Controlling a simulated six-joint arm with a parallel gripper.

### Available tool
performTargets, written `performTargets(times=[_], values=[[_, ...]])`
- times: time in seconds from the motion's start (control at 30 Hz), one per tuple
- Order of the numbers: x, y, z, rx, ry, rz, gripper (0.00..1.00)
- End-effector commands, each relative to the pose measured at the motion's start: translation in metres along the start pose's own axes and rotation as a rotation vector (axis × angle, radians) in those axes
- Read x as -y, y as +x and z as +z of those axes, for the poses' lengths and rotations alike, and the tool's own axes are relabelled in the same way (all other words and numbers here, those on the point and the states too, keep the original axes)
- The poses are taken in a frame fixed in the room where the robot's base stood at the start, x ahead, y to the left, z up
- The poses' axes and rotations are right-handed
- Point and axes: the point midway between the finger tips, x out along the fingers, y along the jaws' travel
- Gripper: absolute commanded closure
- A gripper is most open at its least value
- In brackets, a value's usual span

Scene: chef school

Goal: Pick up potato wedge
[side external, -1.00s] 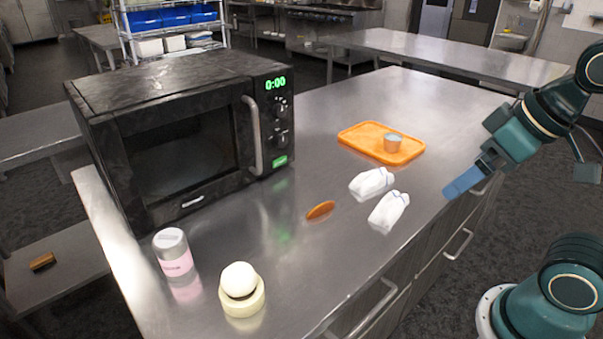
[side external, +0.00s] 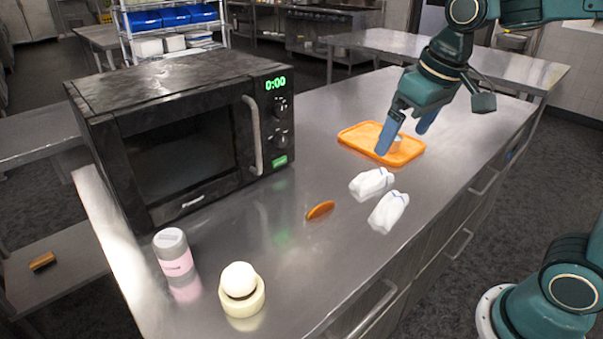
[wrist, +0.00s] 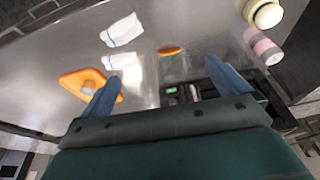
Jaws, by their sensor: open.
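The potato wedge (side external: 320,210) is a small orange-brown piece lying on the steel counter, left of two white cloth-like items. In the wrist view the wedge (wrist: 171,50) lies beyond the fingers, between them in the picture and well apart from them. My gripper (side external: 405,137) has blue fingers spread open and empty. In the side view it hangs over the orange tray, behind and to the right of the wedge. The fingers also show in the wrist view (wrist: 160,85).
The orange tray (side external: 353,140) holds a small cup (side external: 397,142). Two white cloth-like items (side external: 371,183) (side external: 388,211) lie near the wedge. A black microwave (side external: 180,140) stands left. A pink-labelled shaker (side external: 174,255) and a white ball on a cream ring (side external: 242,300) stand at the front.

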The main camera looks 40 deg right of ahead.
Motion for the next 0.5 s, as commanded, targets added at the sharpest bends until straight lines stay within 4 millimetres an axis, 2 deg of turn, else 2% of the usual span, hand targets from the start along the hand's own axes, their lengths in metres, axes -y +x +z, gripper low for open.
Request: performTargets(times=[0.2,0.5], values=[[0.004,0.025,-0.041,0.072,0.014,0.003,0.00],[0.008,0.072,-0.089,0.165,0.032,0.010,0.00]])
